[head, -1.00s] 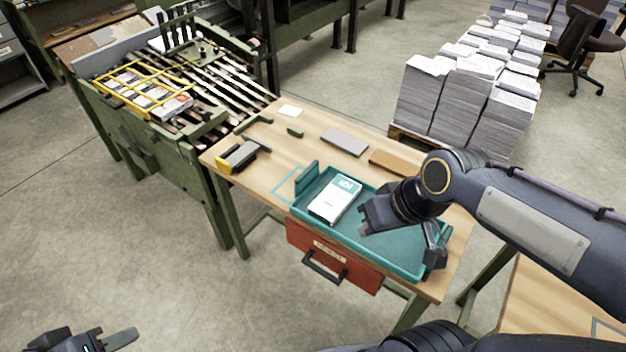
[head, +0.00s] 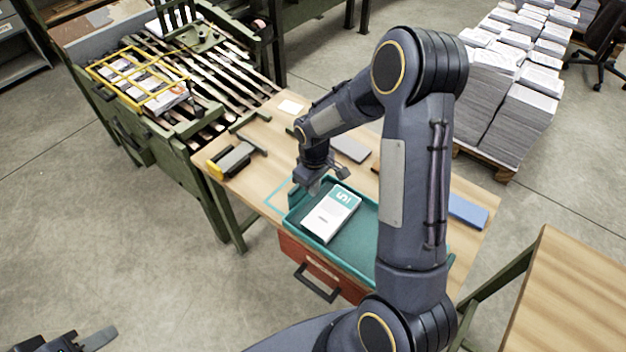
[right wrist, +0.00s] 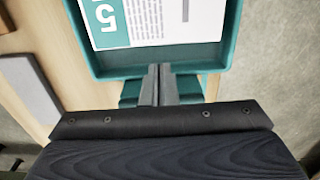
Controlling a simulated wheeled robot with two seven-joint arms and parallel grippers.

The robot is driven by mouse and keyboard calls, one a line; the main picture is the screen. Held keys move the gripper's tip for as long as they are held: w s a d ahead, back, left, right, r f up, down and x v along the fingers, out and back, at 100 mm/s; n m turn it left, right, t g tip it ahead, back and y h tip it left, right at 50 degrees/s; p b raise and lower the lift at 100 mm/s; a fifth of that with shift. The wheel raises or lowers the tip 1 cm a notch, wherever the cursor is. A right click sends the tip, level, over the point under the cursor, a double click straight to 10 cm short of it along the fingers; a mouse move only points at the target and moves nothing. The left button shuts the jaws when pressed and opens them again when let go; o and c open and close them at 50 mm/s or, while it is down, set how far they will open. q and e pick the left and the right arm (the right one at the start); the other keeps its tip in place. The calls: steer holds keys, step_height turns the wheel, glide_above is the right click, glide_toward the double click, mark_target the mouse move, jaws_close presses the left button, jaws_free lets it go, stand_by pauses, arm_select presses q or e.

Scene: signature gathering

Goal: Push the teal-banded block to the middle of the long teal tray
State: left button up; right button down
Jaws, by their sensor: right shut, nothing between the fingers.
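The white teal-banded block (head: 330,215) lies flat in the left part of the long teal tray (head: 357,244). My forearm hides much of the tray's right part. My right gripper (head: 314,188) is shut and empty at the tray's left end, beyond the block. In the right wrist view the shut fingertips (right wrist: 158,72) are at the tray's end wall (right wrist: 110,72), apart from the block (right wrist: 160,22); whether they touch the wall I cannot tell. My left gripper (head: 85,340) is at the bottom left, away from the table, mostly out of frame.
A teal upright piece (head: 294,196) stands at the tray's left end. A grey slab (head: 350,148) lies behind the tray and a blue block (head: 467,210) to its right. A yellow-and-grey tool (head: 233,159) sits at the table's left. A red drawer (head: 318,270) hangs below.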

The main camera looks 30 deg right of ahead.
mark_target(343, 226)
arm_select(q)
steer(key=shift+r, duration=0.2)
arm_select(e)
step_height(343, 226, down, 6)
steer(key=shift+s+d, duration=0.1)
steer(key=shift+s, duration=0.05)
